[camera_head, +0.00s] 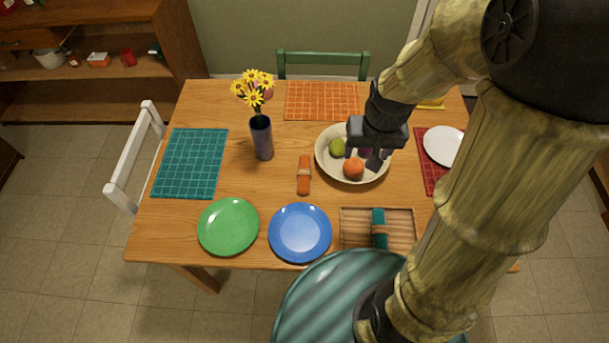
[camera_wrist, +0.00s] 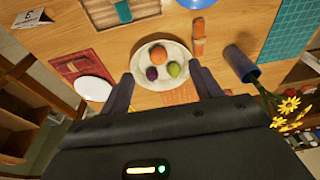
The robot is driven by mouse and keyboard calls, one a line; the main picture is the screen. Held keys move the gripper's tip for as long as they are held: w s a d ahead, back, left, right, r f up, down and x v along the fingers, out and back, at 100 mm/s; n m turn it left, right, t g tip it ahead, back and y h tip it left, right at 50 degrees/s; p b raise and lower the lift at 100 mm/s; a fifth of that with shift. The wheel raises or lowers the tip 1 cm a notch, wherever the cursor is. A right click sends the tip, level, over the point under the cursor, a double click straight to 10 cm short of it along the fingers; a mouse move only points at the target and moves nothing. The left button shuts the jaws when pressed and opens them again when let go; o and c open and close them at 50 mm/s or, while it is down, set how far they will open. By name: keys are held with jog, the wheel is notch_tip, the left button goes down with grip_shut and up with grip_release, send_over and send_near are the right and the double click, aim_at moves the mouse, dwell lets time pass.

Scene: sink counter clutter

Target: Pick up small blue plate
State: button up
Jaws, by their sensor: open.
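The small blue plate (camera_head: 300,232) lies flat near the front edge of the wooden table, between the green plate and the wooden tray. In the wrist view only part of the blue plate (camera_wrist: 197,3) shows, at the top edge. My gripper (camera_head: 366,160) is over the cream fruit bowl, behind and to the right of the blue plate and apart from it. In the wrist view my gripper (camera_wrist: 160,90) has its two fingers spread wide, with the bowl framed between them and nothing held.
The bowl (camera_head: 327,168) holds an orange, a green fruit and a purple fruit. A green plate (camera_head: 228,227) lies left of the blue plate. A wooden tray (camera_head: 350,240) with a rolled teal napkin is on the right.

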jog(key=w+a+f+g+b, duration=0.2)
jog(key=w+a+f+b, duration=0.3)
jog(key=w+a+f, duration=0.8)
jog(key=shift+w+a+f, duration=0.35)
jog(key=shift+w+a, duration=0.35)
jog(key=shift+w, duration=0.5)
jog(key=shift+f, duration=0.1)
jog(key=p, duration=0.2)
send_over(302, 171)
notch_tip(302, 171, down, 12)
jog(key=shift+w+f, duration=0.1)
